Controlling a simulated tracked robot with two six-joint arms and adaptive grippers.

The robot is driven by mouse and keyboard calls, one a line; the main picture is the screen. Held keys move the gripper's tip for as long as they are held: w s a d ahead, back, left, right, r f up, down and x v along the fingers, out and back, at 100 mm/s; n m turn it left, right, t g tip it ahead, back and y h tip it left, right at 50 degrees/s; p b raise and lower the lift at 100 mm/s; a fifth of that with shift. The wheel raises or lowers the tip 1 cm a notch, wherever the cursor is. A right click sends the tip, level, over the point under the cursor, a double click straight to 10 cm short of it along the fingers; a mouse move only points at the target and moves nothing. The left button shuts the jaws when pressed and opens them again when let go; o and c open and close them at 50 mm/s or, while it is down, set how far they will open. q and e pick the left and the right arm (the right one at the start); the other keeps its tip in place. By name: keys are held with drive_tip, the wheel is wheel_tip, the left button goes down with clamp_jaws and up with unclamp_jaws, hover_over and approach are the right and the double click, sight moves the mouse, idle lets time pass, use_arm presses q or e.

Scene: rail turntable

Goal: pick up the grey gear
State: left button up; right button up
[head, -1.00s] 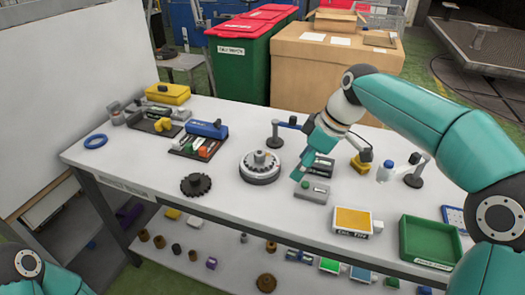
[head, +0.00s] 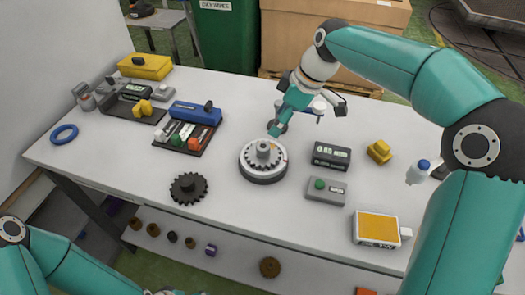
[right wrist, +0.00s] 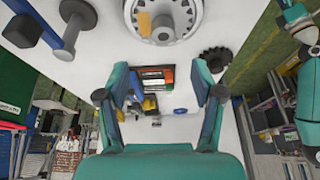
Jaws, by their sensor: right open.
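The grey gear (head: 263,150) sits on top of a round light turntable (head: 262,174) in the middle of the bench. In the right wrist view, the gear (right wrist: 163,18) is at the top, cut by the frame edge. My right gripper (head: 277,131) is just behind and above the gear, apart from it as far as I can tell. The right wrist view shows its two fingers (right wrist: 161,75) spread with nothing between them. A separate dark toothed gear (head: 188,188) lies on the bench at the front left. My left arm shows at the lower left, its gripper out of view.
Right of the turntable are a dark display box (head: 330,157), a grey box with a green button (head: 326,191) and a yellow-topped box (head: 377,228). A tray of coloured blocks (head: 190,138) is at the left. A post stand (right wrist: 75,20) is near the gripper.

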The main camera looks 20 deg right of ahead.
sight(265, 147)
drive_tip(key=x, duration=0.5)
drive_tip(key=shift+a+f, duration=0.1)
drive_tip(key=shift+f, duration=0.3)
drive_tip(key=shift+s+p+x, duration=0.15)
drive_tip(key=shift+p+x, duration=0.25)
drive_tip(key=shift+x, duration=0.9)
drive_tip(key=shift+s+p+x, duration=0.15)
drive_tip(key=shift+p+x, duration=0.2)
drive_tip(key=shift+x, duration=0.95)
drive_tip(key=shift+s, duration=0.1)
clamp_jaws()
